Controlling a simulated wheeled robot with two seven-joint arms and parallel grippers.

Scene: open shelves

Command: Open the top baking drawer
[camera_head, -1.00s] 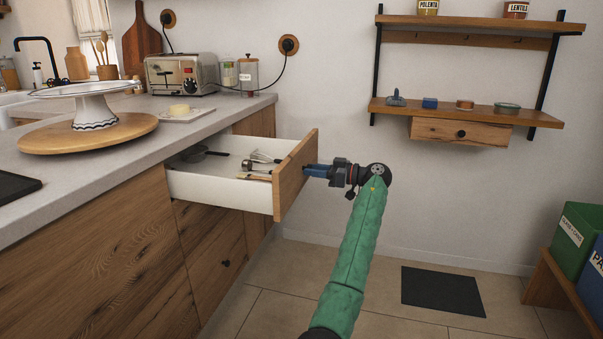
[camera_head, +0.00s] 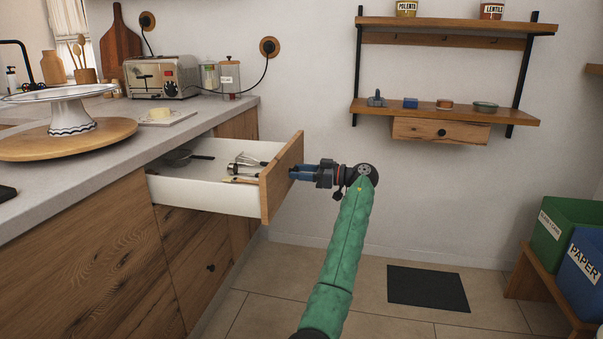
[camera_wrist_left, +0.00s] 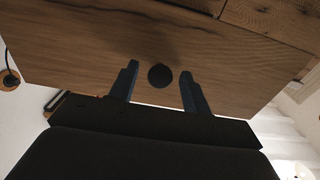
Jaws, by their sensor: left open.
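The top drawer (camera_head: 207,193) under the counter stands pulled out, showing its white side and a wooden front (camera_head: 281,176). Inside lie a dark pan (camera_head: 178,157) and several utensils (camera_head: 246,164). My left gripper (camera_head: 294,173) is at the outer face of the drawer front in the head view. In the left wrist view the dark round knob (camera_wrist_left: 160,76) sits between the two open fingers (camera_wrist_left: 158,88), with a gap on each side. In the head view the knob is hidden. My right gripper is in neither view.
The counter (camera_head: 150,146) holds a cake stand (camera_head: 70,115), a toaster (camera_head: 160,77) and jars. A lower drawer (camera_head: 196,258) is shut. A wall shelf (camera_head: 450,112) hangs at the back right; bins (camera_head: 580,265) stand at the right. The floor with a dark mat (camera_head: 428,288) is otherwise clear.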

